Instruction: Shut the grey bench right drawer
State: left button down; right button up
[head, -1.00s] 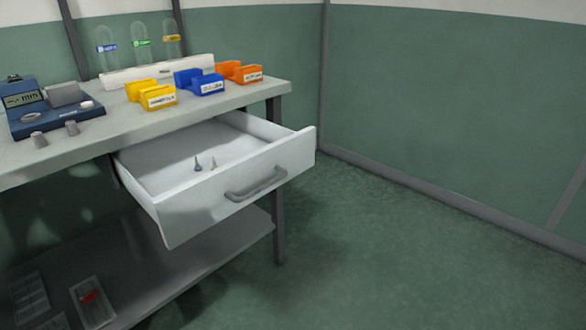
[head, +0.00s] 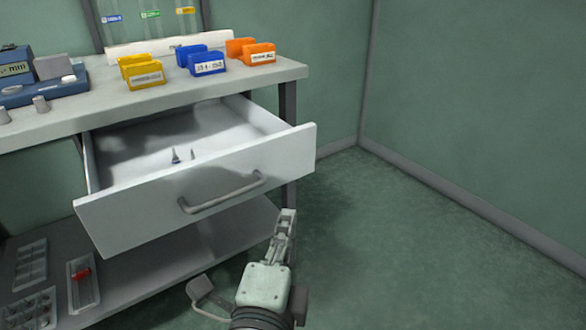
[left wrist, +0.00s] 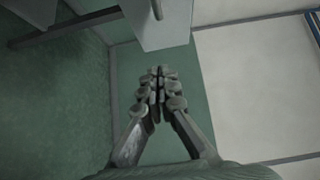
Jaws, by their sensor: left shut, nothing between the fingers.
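The grey bench (head: 50,113) stands at the left in the head view. Its right drawer (head: 232,178) is pulled well open, with a grey bar handle (head: 222,196) on its light front. Two small pointed items (head: 183,155) lie inside the drawer. My left gripper (head: 288,214) is shut and empty, in front of the drawer and below its front's right part, apart from it. In the left wrist view the shut fingers (left wrist: 158,74) point toward a pale panel (left wrist: 160,22), probably the drawer front. My right gripper is not in view.
Yellow (head: 143,72), blue (head: 203,62) and orange (head: 252,52) bins stand on the bench top. A blue device (head: 45,95) is at the left. Trays lie on the lower shelf (head: 140,265). The floor (head: 400,250) to the right is clear up to the wall.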

pick_arm(q)
send_near(289, 161)
jog(key=w+d, duration=0.3)
jog(key=shift+w+a+p, duration=0.4)
jog(key=shift+w+a, duration=0.25)
jog(key=shift+w, duration=0.35)
jog(key=shift+w+a, duration=0.15)
jog(key=shift+w, duration=0.1)
jog(key=shift+w+a, duration=0.15)
jog(key=shift+w, duration=0.05)
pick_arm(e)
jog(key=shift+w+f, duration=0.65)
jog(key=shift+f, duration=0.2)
